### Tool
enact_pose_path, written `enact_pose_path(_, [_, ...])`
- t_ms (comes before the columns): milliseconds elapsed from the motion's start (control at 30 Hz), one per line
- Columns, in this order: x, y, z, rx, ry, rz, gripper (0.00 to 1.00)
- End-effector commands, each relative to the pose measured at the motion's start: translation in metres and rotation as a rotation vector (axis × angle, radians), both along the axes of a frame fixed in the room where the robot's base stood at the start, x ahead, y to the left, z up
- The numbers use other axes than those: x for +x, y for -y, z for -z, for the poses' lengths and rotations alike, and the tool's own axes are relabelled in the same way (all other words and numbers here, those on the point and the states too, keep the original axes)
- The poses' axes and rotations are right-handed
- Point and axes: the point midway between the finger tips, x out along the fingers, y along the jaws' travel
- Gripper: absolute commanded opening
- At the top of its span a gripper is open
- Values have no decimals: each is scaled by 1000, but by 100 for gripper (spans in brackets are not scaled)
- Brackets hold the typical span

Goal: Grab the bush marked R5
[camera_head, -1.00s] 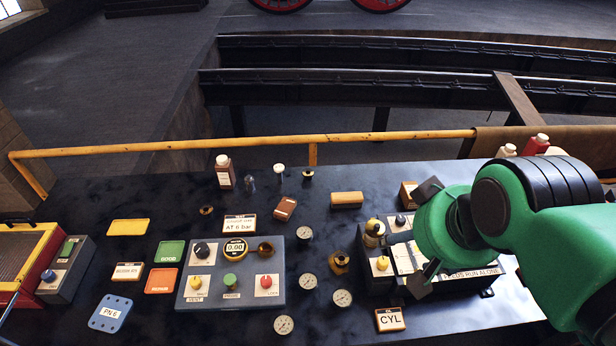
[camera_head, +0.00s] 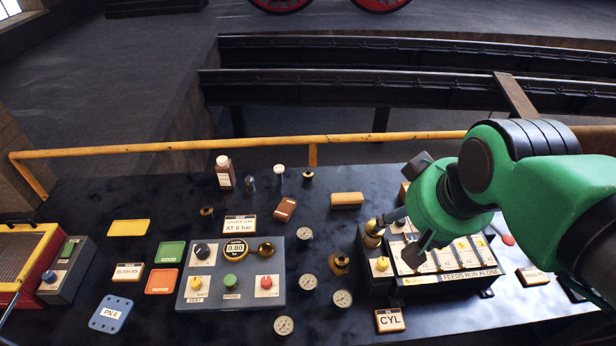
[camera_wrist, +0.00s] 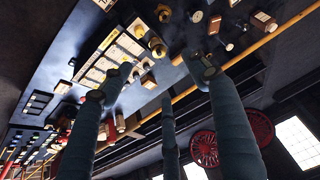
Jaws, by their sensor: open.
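A small card (camera_head: 129,272) at the left of the bench carries lettering that seems to read BUSH R5. Small brass ring-like pieces stand on the bench: one (camera_head: 339,262) left of the feeds box and one (camera_head: 207,211) behind the gauge panel. I cannot read R5 on either. My gripper (camera_head: 394,220) is open, its fingers spread and pointing left above the feeds box, close to a brass fitting (camera_head: 374,232). In the wrist view my gripper's fingers (camera_wrist: 158,78) are apart with nothing between them.
The feeds box (camera_head: 440,278) lies under my gripper. A gauge panel (camera_head: 230,293) with coloured knobs sits mid-bench. Loose dials, a CYL card (camera_head: 390,320) and bottles (camera_head: 225,172) stand around. A yellow rail (camera_head: 250,144) runs along the back.

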Motion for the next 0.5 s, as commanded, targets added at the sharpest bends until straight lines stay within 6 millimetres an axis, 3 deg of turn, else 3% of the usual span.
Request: enact_pose_path(500, [116,-15,-25,-15,-46,-106,60])
